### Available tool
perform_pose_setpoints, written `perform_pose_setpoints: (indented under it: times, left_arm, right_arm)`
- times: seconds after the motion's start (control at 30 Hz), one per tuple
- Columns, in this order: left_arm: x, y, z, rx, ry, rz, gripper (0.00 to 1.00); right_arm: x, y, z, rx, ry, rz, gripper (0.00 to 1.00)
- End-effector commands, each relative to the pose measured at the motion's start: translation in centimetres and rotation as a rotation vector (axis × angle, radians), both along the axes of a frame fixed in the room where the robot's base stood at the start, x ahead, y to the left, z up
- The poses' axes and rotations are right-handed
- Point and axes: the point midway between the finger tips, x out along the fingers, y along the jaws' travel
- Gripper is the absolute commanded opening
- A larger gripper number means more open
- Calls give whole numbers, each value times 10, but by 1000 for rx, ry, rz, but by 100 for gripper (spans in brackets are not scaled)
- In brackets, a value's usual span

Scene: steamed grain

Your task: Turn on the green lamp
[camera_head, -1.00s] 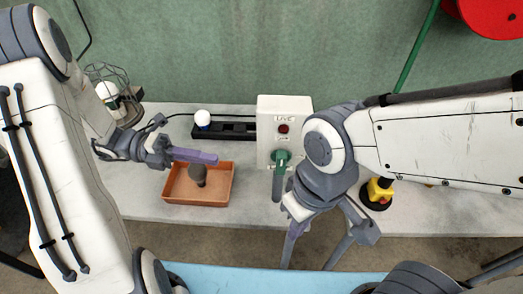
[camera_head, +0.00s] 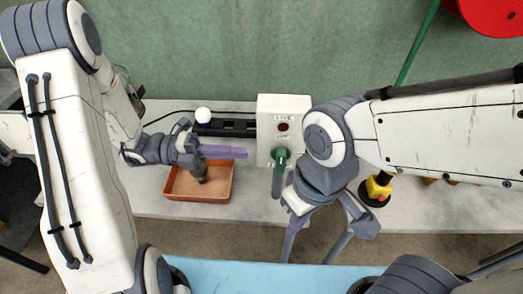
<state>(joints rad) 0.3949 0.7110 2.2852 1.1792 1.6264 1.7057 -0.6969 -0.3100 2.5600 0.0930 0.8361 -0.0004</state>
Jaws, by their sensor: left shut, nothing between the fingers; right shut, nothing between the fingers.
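A white box (camera_head: 268,110) with a dark red indicator and lettering stands at the back of the bench. A green knob (camera_head: 281,158) is on its lower front, with a grey bar hanging below it. My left gripper (camera_head: 243,153) is shut and empty, its purple-grey fingers pointing right above the tray, to the left of the knob and apart from it. My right gripper (camera_head: 309,258) is shut and empty, pointing down to the lower right of the knob, in front of the box. No lit green lamp is visible; my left arm hides the wire-caged item at the left.
An orange tray (camera_head: 190,197) below my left gripper holds a dark object (camera_head: 203,178), partly hidden. A white bulb (camera_head: 203,114) stands by a black power strip (camera_head: 232,128). A yellow-and-black button (camera_head: 378,188) is right of my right gripper. A blue surface (camera_head: 250,275) lies in front.

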Motion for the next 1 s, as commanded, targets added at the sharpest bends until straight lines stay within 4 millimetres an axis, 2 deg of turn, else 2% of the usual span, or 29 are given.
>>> perform_pose_setpoints:
  times: [0.1, 0.33, 0.8, 1.0]
  left_arm:
    - [-1, -25, 1, -1, 2, -6, 0]
    - [-1, -53, 0, -1, 1, -3, 0]
    - [0, -59, 0, 0, 0, 0, 0]
    - [0, -68, 5, 25, -1, -16, 0]
  right_arm:
    - [0, 0, 5, 0, 0, 0, 0]
    - [0, 0, 9, 0, 0, 0, 0]
    - [0, 0, 10, 0, 0, 0, 0]
    - [0, 0, 21, 0, 0, 0, 0]
